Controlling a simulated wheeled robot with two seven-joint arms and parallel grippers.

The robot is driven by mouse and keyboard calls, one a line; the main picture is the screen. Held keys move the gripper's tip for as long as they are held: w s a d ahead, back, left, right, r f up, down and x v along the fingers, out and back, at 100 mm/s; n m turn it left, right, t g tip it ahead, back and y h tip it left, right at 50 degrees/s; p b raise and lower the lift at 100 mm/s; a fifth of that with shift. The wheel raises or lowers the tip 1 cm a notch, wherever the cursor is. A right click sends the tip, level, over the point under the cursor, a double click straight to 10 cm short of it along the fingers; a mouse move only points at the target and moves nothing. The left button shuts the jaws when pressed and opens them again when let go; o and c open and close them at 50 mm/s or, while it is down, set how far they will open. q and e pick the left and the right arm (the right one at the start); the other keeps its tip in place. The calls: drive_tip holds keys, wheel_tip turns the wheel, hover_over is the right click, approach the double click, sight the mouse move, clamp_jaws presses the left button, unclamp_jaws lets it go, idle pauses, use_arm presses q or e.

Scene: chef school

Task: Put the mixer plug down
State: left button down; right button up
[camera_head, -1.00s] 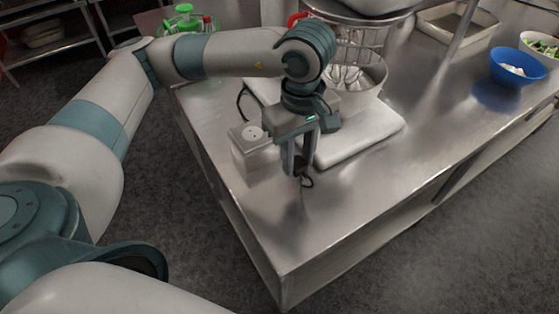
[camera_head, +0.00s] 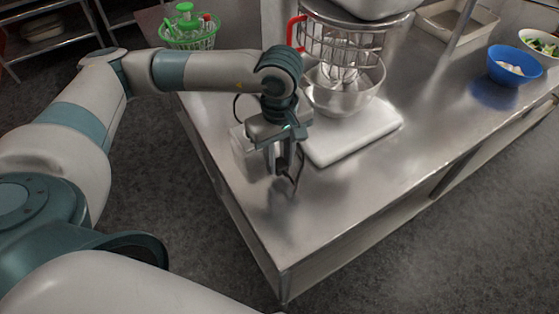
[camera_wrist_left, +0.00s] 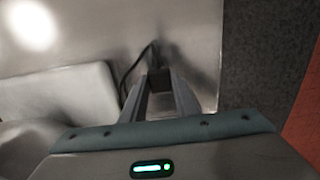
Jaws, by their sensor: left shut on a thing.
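The dark mixer plug (camera_wrist_left: 158,80) is between the fingertips of my left gripper in the left wrist view, with its black cord running off to the left. My left gripper (camera_head: 284,168) is shut on the plug and points down, low over the steel table (camera_head: 330,200) near its left corner. I cannot tell whether the plug touches the table. The stand mixer's white base (camera_head: 355,138) and steel bowl (camera_head: 345,98) are to the right of the gripper. My right gripper is not in view.
A pale socket box (camera_head: 243,150) stands just left of the gripper, partly hidden by it. A green basket (camera_head: 190,40) is at the back left, a blue bowl (camera_head: 512,70) at the far right. The table's front is clear.

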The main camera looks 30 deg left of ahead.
sight(279, 163)
use_arm(q)
drive_tip(key=shift+f, duration=0.5)
drive_tip(key=shift+f+p, duration=0.3)
drive_tip(key=shift+f, duration=0.35)
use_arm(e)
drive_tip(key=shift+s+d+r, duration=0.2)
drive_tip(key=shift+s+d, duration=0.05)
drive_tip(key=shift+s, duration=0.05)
use_arm(q)
drive_tip(key=shift+b, duration=0.4)
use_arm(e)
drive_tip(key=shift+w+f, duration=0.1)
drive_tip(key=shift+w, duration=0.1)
use_arm(q)
drive_tip(key=shift+f, duration=0.15)
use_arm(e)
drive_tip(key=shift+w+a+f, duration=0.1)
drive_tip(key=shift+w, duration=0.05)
use_arm(q)
drive_tip(key=shift+f+b, duration=0.15)
drive_tip(key=shift+b, duration=0.2)
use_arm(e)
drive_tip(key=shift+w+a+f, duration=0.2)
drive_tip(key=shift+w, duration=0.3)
use_arm(q)
drive_tip(key=shift+f+b, duration=0.15)
drive_tip(key=shift+b, duration=0.15)
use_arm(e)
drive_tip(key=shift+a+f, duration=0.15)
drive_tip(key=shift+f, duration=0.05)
